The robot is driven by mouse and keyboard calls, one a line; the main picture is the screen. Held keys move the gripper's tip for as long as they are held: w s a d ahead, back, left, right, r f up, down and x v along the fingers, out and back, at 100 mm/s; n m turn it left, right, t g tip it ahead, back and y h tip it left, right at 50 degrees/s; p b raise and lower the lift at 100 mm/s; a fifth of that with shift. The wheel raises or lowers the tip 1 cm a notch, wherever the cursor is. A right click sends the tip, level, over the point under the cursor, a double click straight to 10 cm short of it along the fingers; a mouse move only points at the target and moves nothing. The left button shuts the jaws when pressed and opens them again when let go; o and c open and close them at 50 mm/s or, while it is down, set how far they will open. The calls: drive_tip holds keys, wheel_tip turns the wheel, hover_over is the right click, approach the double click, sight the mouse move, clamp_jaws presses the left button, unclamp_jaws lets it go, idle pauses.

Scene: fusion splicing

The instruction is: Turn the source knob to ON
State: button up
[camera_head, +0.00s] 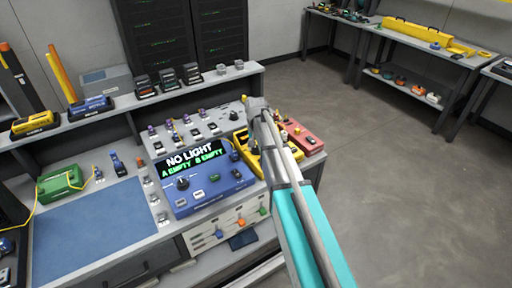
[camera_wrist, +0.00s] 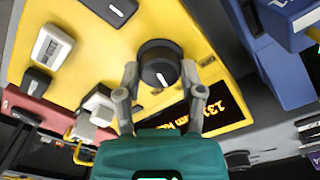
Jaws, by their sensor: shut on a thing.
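The source knob (camera_wrist: 160,55) is a round black knob with a white pointer line, on the face of a yellow box (camera_wrist: 85,60). My gripper (camera_wrist: 160,72) has a fingertip on each side of the knob and is shut on it. The pointer line runs nearly up and down in the wrist view, with a slight slant. A lit display with orange text, partly covered by a finger, is beside the knob. In the head view the yellow box (camera_head: 241,139) is largely hidden behind my arm, and I cannot make out the gripped knob or any ON marking.
A blue device (camera_head: 210,190) reading "NO LIGHT, A EMPTY, B EMPTY" stands left of the yellow box. A red box (camera_head: 303,139) stands close on its right. Small parts line the bench behind. A blue mat (camera_head: 90,225) lies at left. The floor at right is clear.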

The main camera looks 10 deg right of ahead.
drive_tip(key=m, duration=0.5)
drive_tip(key=shift+s+m, duration=0.1)
drive_tip(key=shift+m, duration=0.2)
idle(0.4)
drive_tip(key=o, duration=1.2)
drive_tip(key=shift+c, duration=0.2)
drive_tip(key=shift+n, duration=0.4)
